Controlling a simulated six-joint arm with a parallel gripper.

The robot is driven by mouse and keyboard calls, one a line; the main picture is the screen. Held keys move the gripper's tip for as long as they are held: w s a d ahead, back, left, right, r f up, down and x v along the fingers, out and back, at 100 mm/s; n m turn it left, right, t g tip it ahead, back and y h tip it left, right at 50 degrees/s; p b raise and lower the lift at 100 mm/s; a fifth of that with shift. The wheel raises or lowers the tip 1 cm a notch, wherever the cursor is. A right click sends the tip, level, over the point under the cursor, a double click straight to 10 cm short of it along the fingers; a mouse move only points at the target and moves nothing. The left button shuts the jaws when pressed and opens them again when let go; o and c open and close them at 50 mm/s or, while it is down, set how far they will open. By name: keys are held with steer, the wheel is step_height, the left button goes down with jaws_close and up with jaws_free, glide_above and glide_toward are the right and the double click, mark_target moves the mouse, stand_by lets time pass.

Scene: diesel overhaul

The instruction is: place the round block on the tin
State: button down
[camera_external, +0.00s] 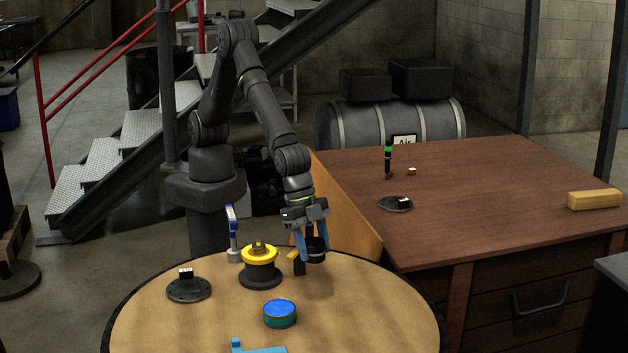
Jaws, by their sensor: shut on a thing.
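My gripper (312,240) has blue fingers and is shut on a small dark round block (316,255), at the back right of the round table. The fingers hide part of the block, and I cannot tell whether it touches the tabletop. The tin (280,314) is a short teal cylinder with a bright blue top, standing upright near the middle front of the table. Its top is bare. My gripper is behind the tin and to its right, apart from it.
A black and yellow spool-like part (260,268) stands left of my gripper. A small black and yellow piece (298,264) is close beside the fingers. A dark flange (188,290), a blue-white tool (232,235) and a light-blue part (257,348) also occupy the table (375,315). Its right side is clear.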

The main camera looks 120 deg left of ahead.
steer(key=s+d+m+h, duration=0.1)
steer(key=s+d+m, duration=0.3)
steer(key=s+d, duration=1)
glide_above(281, 312)
steer(key=s+a, duration=0.1)
steer(key=shift+g, duration=0.3)
step_height(281, 312, down, 6)
steer(key=shift+s+f, duration=0.1)
steer(key=shift+f, duration=2)
steer(key=c, duration=0.6)
jaws_free()
steer(key=shift+f, duration=0.2)
steer(key=shift+r, duration=0.1)
steer(key=v, duration=1.2)
steer(key=shift+a, duration=0.25)
